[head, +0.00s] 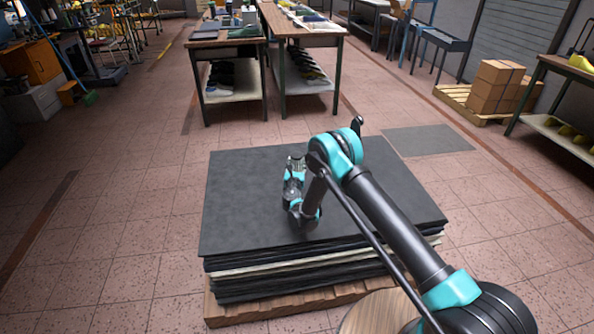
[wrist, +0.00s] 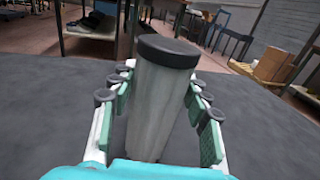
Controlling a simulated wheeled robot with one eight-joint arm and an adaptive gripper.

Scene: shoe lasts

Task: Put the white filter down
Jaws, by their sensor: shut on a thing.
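The white filter (wrist: 160,100) is a pale grey-white cylinder with a dark cap on top, upright in the wrist view. My gripper (wrist: 161,78) has its teal-padded fingers on either side of it and is shut on it. In the head view my gripper (head: 295,168) is low over the stack of dark sheets (head: 250,210), and the filter is hard to make out there. The filter's lower end is hidden behind the gripper's body, so I cannot tell whether it touches the top sheet.
The stack's dark top is bare around my gripper. The stack lies on a wooden pallet (head: 270,308). Two workbenches (head: 225,42) with shoes on lower shelves stand behind it. Cardboard boxes (head: 497,86) sit on another pallet at the right. Tiled floor is open at the left.

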